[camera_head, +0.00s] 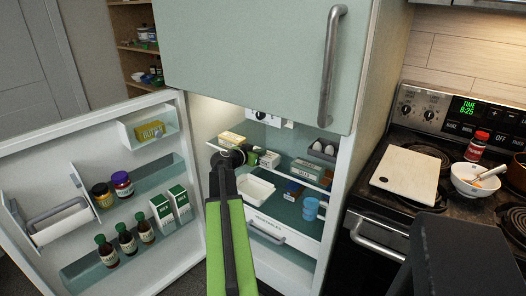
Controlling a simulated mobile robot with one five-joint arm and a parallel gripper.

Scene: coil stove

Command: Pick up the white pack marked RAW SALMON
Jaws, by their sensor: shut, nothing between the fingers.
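My green arm reaches up into the open fridge. My gripper (248,154), small and dark at its end, is shut and empty near the upper shelf. A small white pack (269,159) with dark marking sits just right of my gripper. Its print is too small to read, so I cannot tell whether it is the RAW SALMON pack. I cannot tell whether my gripper touches it. My arm and gripper hide part of the shelf.
The fridge door (100,150) stands open at left, with bottles, jars and cartons. The freezer door (260,60) is shut above. A stove (455,140) stands at right.

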